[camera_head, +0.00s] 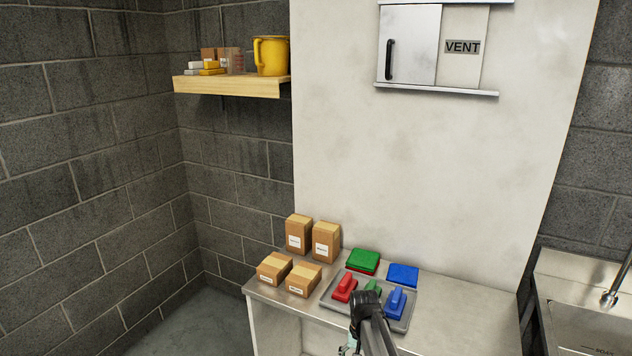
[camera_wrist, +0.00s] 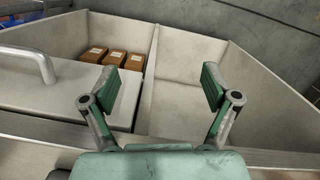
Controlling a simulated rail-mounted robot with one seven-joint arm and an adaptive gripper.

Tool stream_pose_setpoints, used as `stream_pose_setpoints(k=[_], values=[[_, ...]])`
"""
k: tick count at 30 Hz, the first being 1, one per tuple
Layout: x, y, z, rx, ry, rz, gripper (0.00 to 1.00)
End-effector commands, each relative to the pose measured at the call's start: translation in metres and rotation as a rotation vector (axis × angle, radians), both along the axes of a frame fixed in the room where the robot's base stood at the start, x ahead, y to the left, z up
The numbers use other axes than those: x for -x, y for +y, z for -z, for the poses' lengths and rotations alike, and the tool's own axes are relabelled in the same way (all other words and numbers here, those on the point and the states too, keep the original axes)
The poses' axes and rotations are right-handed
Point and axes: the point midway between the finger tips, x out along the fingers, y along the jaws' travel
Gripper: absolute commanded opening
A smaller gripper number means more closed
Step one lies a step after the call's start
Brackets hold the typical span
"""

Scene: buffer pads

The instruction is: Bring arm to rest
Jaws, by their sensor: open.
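My gripper shows in the wrist view (camera_wrist: 161,86) with its two green fingers spread wide apart and nothing between them. In the head view my dark arm reaches up from the bottom edge in front of the steel table (camera_head: 450,312), and the gripper end is mostly hidden or cut off there. Beyond the fingers in the wrist view is a pale open compartment (camera_wrist: 185,95) with a divider wall.
A grey tray (camera_head: 405,322) holds red, green and blue pad tools. Cartons (camera_head: 326,243) stand left. In the wrist view, several boxes (camera_wrist: 112,60) sit behind a metal handle (camera_wrist: 30,55).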

Motion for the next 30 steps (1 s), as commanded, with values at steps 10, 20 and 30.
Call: stream_pose_setpoints(k=[10,20,30], values=[[0.127,-0.018,0.135,-0.002,0.155,-0.067,0.87],[0.264,-0.032,0.223,-0.019,0.299,-0.132,0.87],[0.398,-0.04,0.269,-0.05,0.433,-0.193,0.87]])
